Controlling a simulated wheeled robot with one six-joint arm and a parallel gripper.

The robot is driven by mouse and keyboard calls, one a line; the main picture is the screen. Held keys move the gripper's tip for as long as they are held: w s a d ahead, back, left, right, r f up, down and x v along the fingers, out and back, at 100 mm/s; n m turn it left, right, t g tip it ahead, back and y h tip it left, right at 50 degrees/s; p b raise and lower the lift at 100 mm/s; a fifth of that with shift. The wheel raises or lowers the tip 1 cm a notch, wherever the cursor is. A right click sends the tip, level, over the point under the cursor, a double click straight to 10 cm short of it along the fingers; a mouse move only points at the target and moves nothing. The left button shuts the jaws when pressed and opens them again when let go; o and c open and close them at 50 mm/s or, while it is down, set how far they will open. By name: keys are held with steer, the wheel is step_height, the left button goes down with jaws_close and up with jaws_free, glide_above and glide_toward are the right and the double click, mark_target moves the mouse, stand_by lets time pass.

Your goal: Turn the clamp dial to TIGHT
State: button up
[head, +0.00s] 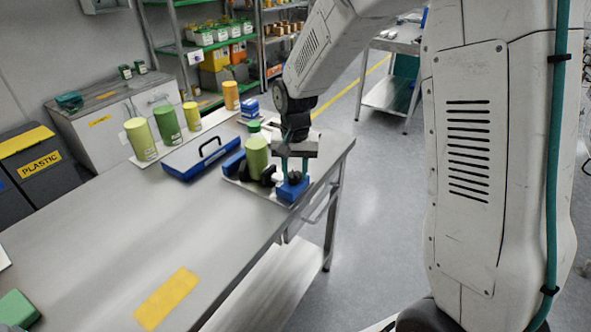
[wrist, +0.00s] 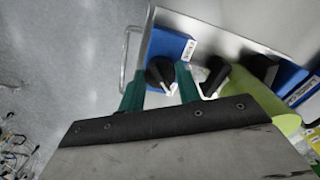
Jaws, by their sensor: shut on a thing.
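The clamp dial is a black knob (wrist: 160,70) on a blue block (wrist: 170,44) with a white label. In the head view the blue block (head: 291,191) sits at the table's far right edge. My gripper (head: 294,176) points down over it. In the wrist view the gripper's teal fingers (wrist: 160,74) stand on either side of the knob, shut on it. The TIGHT mark and the dial's pointer cannot be read. Black clamp jaws (wrist: 214,76) stand beside the block, next to a green cylinder (head: 257,156).
A blue case with a black handle (head: 203,157) lies left of the clamp. Several green and yellow cylinders (head: 167,124) stand behind it. A yellow patch (head: 167,298) marks the near tabletop, and the table's middle (head: 150,225) is clear. Floor lies open to the right.

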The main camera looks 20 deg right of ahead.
mark_target(295, 174)
steer(key=shift+w+r, duration=0.1)
steer(key=shift+w, duration=0.05)
steer(key=o, duration=1)
steer(key=shift+c, duration=0.2)
steer(key=shift+r, duration=3.85)
steer(key=s+d+r+n, duration=0.1)
steer(key=s+r, duration=0.2)
steer(key=s, duration=0.7)
steer(key=s+d+r+n+t, duration=0.1)
steer(key=s+r+n, duration=0.1)
steer(key=s, duration=0.8)
steer(key=s+d+r+n, duration=0.1)
steer(key=s+r, duration=0.3)
steer(key=s, duration=0.6)
steer(key=shift+s+n, duration=0.15)
steer(key=shift+n, duration=0.35)
